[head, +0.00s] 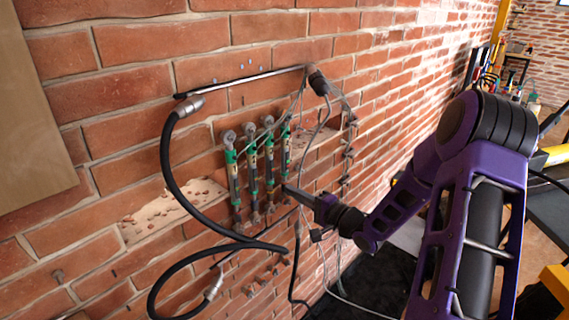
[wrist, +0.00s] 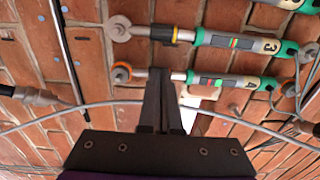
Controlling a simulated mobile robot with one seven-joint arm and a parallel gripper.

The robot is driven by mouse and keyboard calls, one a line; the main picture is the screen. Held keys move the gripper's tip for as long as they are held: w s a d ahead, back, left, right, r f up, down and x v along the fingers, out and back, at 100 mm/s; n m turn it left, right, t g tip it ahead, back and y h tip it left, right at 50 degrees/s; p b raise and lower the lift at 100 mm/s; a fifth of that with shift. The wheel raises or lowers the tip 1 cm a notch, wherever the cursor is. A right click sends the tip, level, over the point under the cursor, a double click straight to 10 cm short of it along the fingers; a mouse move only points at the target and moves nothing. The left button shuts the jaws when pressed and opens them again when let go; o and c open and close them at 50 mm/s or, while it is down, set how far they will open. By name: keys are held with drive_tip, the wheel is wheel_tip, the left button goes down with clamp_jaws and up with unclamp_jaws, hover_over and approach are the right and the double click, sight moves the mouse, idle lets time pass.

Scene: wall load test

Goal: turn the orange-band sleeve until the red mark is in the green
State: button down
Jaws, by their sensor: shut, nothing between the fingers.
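My gripper (head: 287,188) is shut and empty, its tips close to the lower end of the rightmost green-ended strut on the brick wall. In the wrist view the gripper (wrist: 159,76) points at the strut numbered 4 (wrist: 237,82), overlapping its rod left of the green collar. An orange band (wrist: 121,73) shows on that strut's left end, beside the fingertips. Part of the sleeve there is hidden by the fingers. I cannot tell whether the fingers touch it. The strut's small window (wrist: 211,80) shows green and red, too small to read the mark exactly.
The strut numbered 3 (wrist: 240,42), with a yellow band (wrist: 174,36), runs parallel close by. A thick black hose (head: 170,160) loops at left. A thin grey cable (wrist: 100,104) crosses near the fingers.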

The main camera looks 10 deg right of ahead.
drive_tip(key=shift+w+d+p, duration=0.3)
drive_tip(key=shift+w+d, duration=0.2)
drive_tip(key=shift+w, duration=0.1)
idle(0.6)
drive_tip(key=shift+s+r, duration=0.1)
drive_tip(key=shift+s, duration=0.05)
drive_tip(key=shift+s+d+p, duration=0.3)
drive_tip(key=shift+p, duration=0.05)
idle(0.4)
drive_tip(key=shift+s+a, duration=0.1)
drive_tip(key=shift+s+a, duration=0.2)
drive_tip(key=shift+a, duration=0.1)
drive_tip(key=shift+w+a, duration=0.3)
drive_tip(key=shift+w, duration=0.05)
idle(0.6)
